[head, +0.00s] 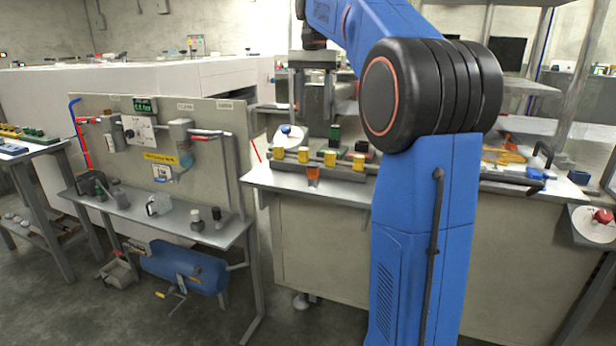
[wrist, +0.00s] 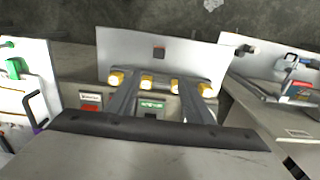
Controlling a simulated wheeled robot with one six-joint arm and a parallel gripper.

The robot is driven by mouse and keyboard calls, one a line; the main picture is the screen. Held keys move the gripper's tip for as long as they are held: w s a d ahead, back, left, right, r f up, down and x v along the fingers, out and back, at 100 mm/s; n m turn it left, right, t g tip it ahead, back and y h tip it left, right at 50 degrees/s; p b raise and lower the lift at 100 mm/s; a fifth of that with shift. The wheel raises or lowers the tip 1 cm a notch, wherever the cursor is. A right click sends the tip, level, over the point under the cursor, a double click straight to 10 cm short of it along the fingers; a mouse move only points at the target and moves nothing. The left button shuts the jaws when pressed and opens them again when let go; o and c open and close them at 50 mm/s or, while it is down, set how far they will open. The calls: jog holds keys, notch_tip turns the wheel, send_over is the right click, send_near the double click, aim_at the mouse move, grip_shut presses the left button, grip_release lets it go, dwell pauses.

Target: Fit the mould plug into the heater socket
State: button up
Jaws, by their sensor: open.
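My gripper (head: 315,112) is open and points down above the back bench, with nothing seen between its fingers. In the wrist view, its two dark fingers (wrist: 155,88) reach toward a row of several yellow-capped pieces (wrist: 146,81). The same row (head: 330,158) stands on the bench in the head view, below and in front of the gripper. A green-topped block (head: 335,132) is behind the row. An orange piece (head: 313,174) is at the bench's front edge. I cannot tell for sure which of these is the mould plug or the heater socket.
The back bench (head: 262,178) carries yellow-orange tools (head: 503,154) and a blue clamp-like tool (head: 538,175) at right. A panel (head: 105,170) with a shelf (head: 178,222) of small parts stands at left, a blue cylinder (head: 185,268) beneath. The floor between is partly clear.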

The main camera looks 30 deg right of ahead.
send_over(313, 165)
jog(key=w, duration=0.1)
jog(key=f, duration=0.7)
jog(key=d+f, duration=0.1)
jog(key=f, duration=0.3)
jog(key=shift+f, duration=0.2)
jog(key=shift+s+a+f, duration=0.15)
jog(key=shift+f, duration=0.75)
jog(key=shift+s+a+f, duration=0.1)
jog(key=shift+s+f, duration=0.05)
jog(key=shift+f, duration=0.8)
jog(key=shift+s+a+f, duration=0.15)
jog(key=shift+f, duration=0.75)
jog(key=c, duration=1.1)
jog(key=shift+c, duration=0.2)
jog(key=shift+r, duration=0.15)
